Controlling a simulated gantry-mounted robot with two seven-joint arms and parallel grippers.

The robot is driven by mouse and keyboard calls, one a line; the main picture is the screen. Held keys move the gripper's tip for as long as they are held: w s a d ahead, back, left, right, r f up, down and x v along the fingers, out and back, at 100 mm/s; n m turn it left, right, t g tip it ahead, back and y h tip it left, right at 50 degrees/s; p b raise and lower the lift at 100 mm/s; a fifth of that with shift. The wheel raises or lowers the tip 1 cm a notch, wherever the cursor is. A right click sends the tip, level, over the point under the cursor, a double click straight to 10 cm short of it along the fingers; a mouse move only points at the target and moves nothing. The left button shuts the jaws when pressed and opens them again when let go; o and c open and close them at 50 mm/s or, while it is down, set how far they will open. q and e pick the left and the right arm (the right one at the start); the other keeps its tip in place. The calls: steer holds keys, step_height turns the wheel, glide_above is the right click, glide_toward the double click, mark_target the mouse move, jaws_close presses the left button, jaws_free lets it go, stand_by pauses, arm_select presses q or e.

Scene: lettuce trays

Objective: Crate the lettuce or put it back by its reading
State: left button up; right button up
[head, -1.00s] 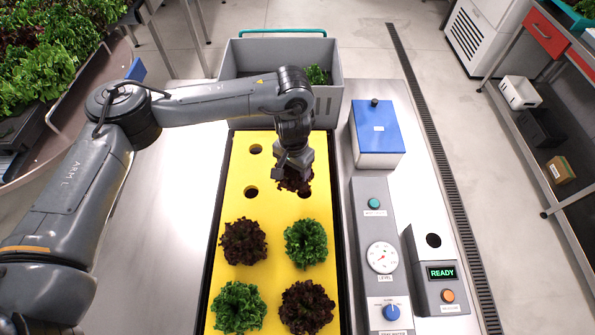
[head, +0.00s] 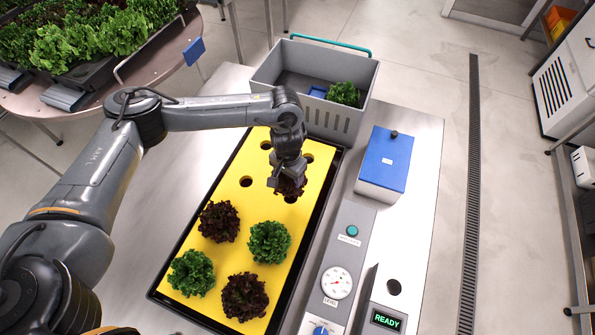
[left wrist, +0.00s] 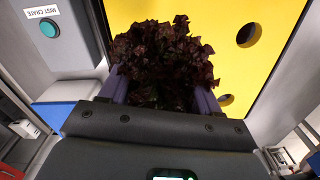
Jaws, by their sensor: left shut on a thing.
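My left gripper (head: 287,180) is shut on a dark red lettuce (head: 290,187) over the upper right part of the yellow raft (head: 236,166). In the left wrist view the same lettuce (left wrist: 160,50) sits between the two fingers. A hole shows just below it in the head view; I cannot tell whether its root is clear of the raft. Two more red lettuces (head: 219,221) and two green ones (head: 269,242) stand in the raft's near part. The grey crate (head: 330,122) behind the raft holds a green lettuce (head: 344,93). My right gripper is out of view.
Right of the raft stand a blue-lidded box (head: 387,160), a panel with a teal button (head: 352,230) and a round dial (head: 337,283), and a unit whose display (head: 386,320) reads READY. The dial's reading is too small to tell. Several raft holes are empty.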

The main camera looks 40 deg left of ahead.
arm_select(q)
steer(key=shift+f, duration=0.2)
step_height(320, 180, down, 4)
steer(key=b, duration=0.5)
steer(key=shift+d, duration=0.1)
steer(key=shift+f, duration=1.3)
steer(key=shift+f+p, duration=0.15)
steer(key=shift+p, duration=0.15)
steer(key=shift+f+p, duration=0.3)
steer(key=shift+f, duration=0.05)
steer(key=shift+f, duration=0.6)
stand_by(0.8)
